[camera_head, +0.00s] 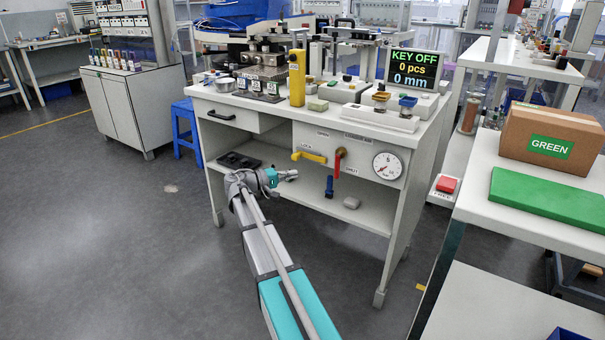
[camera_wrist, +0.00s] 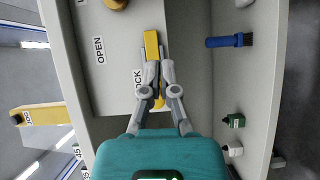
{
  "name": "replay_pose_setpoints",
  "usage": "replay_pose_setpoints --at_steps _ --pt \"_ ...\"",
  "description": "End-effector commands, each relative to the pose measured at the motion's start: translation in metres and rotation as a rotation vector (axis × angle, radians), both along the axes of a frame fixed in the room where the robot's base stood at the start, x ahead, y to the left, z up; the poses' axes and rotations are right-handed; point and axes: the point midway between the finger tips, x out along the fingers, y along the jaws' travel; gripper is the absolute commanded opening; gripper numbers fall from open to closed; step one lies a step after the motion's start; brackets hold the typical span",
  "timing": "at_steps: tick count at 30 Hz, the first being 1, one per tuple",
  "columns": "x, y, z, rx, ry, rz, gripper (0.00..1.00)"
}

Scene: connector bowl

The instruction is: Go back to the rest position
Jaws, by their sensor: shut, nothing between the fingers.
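My gripper (camera_head: 290,175) is in front of the workbench, below the drawer level and near the lower shelf. It is shut and empty. In the wrist view my gripper (camera_wrist: 160,62) has its fingers over the yellow lever (camera_wrist: 151,45), which shows behind and between them. In the head view the yellow lever (camera_head: 309,157) is on the bench's front panel, above and right of my gripper. The "LOCK" label is partly covered by a finger in the wrist view. I cannot tell the distance between fingers and lever.
The workbench (camera_head: 232,177) has a red lever (camera_head: 340,160) and a gauge (camera_head: 387,166) on its front. A blue item (camera_wrist: 229,41) and a green part (camera_wrist: 234,120) are at the shelf in the wrist view. A side table (camera_head: 480,205) stands right. Floor at left is clear.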

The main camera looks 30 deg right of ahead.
Motion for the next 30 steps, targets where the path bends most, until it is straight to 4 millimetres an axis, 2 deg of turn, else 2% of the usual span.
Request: replay_pose_setpoints --at_steps 6,23,30 --pt "0.002 0.009 0.0 0.0 0.0 0.0 0.0" --pt "0.001 0.008 0.0 0.0 0.0 -0.002 0.0" --pt "-0.01 0.017 -0.007 0.07 -0.01 0.008 0.0"
